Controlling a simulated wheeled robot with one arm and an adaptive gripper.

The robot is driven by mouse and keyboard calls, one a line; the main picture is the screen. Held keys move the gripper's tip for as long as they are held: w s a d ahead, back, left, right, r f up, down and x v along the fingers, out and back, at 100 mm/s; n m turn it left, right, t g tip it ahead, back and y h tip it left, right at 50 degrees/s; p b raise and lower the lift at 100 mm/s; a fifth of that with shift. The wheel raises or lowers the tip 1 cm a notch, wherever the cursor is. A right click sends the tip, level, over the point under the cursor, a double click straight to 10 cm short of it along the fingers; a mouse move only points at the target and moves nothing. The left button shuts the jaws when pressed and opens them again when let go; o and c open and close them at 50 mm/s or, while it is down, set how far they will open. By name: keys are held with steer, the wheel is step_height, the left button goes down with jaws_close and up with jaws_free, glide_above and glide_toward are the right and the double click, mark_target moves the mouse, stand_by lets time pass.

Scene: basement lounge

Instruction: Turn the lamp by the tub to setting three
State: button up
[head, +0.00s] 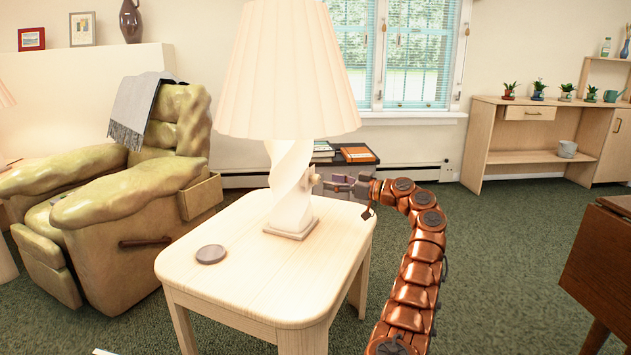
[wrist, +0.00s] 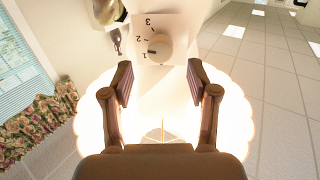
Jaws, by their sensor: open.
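A lit lamp with a pleated cream shade (head: 290,75) and a twisted white body (head: 290,185) stands on a pale wooden side table (head: 225,270). In the wrist view, a round beige knob (wrist: 160,47) sits on the lamp's pale plate marked 1, 2 and 3. A dark mark on the knob's left side points near the 1. My gripper (wrist: 159,78) is open, its fingers apart on either side of the line to the knob, with nothing between them. In the head view, my gripper (head: 328,183) is at the lamp's right side. No tub shows.
A brown coaster (head: 211,254) lies on the table's left part. A green recliner (head: 130,190) with a grey throw stands to the left. Books (head: 357,154) lie on a dark surface behind. Open green carpet (head: 500,235) is at right, before a brown wooden piece (head: 605,250).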

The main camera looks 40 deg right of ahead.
mark_target(319, 180)
steer(key=x, duration=0.4)
steer(key=shift+b, duration=0.3)
steer(key=shift+w+a, duration=0.25)
steer(key=shift+w, duration=0.4)
steer(key=shift+c, duration=0.2)
